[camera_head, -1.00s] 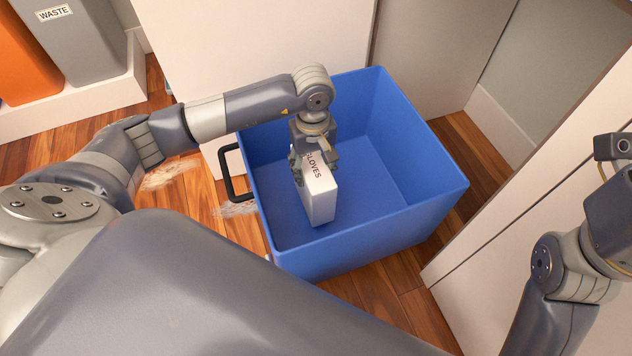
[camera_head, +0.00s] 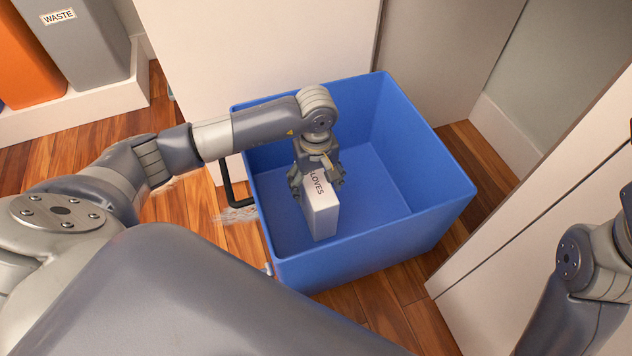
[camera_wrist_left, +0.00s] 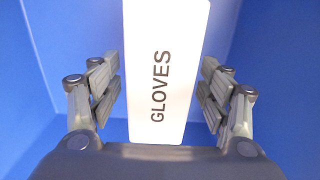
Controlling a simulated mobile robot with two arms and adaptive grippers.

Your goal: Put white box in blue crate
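The white box (camera_head: 321,215), marked "GLOVES", stands upright inside the blue crate (camera_head: 424,233), towards its left side, and seems to rest on the crate floor. In the left wrist view the box (camera_wrist_left: 164,75) lies between the two fingers. My left gripper (camera_head: 317,181) reaches down into the crate over the top of the box. Its fingers are spread on either side, and it looks open around the box. My right arm shows at the right edge of the head view, but its gripper is out of the picture.
The crate has a black handle (camera_head: 234,185) on its left side and stands on a wooden floor (camera_head: 180,212). White panels stand behind it and to its right (camera_head: 520,230). A grey waste bin (camera_head: 88,50) and an orange bin (camera_head: 28,65) stand at upper left.

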